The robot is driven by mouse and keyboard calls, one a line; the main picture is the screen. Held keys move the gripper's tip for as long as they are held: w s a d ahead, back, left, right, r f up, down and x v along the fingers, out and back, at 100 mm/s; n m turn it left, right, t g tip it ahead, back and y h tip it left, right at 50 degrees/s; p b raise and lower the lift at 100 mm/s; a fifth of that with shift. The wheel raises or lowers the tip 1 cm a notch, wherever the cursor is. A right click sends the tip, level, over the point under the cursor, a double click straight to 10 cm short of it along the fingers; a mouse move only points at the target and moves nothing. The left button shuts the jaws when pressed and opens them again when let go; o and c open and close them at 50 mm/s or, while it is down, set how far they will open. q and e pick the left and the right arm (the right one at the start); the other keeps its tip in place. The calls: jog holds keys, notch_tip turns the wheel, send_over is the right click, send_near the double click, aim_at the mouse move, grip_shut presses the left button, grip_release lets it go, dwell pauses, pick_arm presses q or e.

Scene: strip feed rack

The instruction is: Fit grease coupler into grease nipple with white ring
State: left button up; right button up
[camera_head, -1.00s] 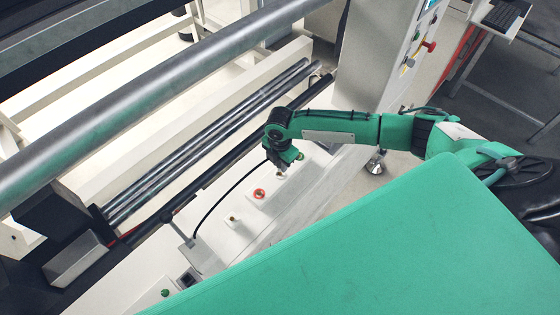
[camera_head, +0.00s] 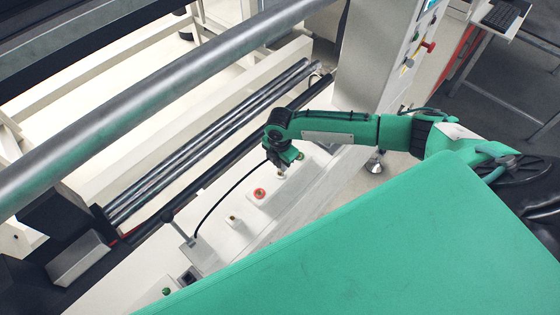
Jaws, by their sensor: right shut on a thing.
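My right gripper (camera_head: 283,163) points down over the far end of the row of nipples on the white rack. It is shut on the grease coupler, which is mostly hidden by the gripper. A black hose (camera_head: 222,197) curves from the gripper down to a grey holder on the rack. A pale nipple (camera_head: 281,175) stands just below the gripper; its ring colour and any contact with the coupler are too small to tell. Nearer are a red-ringed nipple (camera_head: 259,193) and another pale one (camera_head: 233,220). A green-ringed nipple (camera_head: 300,156) shows just right of the gripper. My left gripper is out of view.
Long metal rollers (camera_head: 210,140) run along the rack's left side. A white machine column (camera_head: 375,60) stands behind my right arm.

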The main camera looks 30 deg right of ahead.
jog(key=shift+p, duration=0.35)
dwell(0.3)
jog(key=shift+f+b, duration=0.55)
jog(key=shift+f, duration=0.5)
jog(key=o, duration=1.1)
jog(key=shift+c, duration=0.2)
notch_tip(320, 180, up, 14)
jog(key=shift+f+b, duration=0.1)
jog(key=shift+b, duration=0.95)
